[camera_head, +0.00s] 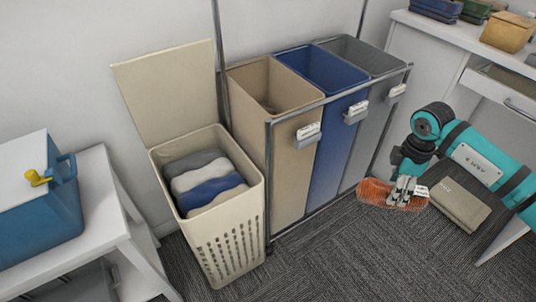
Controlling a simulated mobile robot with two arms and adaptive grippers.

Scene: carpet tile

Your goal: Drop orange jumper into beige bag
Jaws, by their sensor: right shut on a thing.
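The orange jumper (378,193) is a small knitted bundle in the fingers of my right gripper (402,190). The gripper is shut on it, and the jumper hangs in front of the grey bag, at the right of the sorter. The beige bag (250,92) is the left one of three bags in a metal frame. My left gripper is not in view.
A blue bag (342,115) and a grey bag (378,110) stand right of the beige one. A cream hamper (228,245) with folded cloths stands at the left, lid up. A blue box (62,200) sits on a white table.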

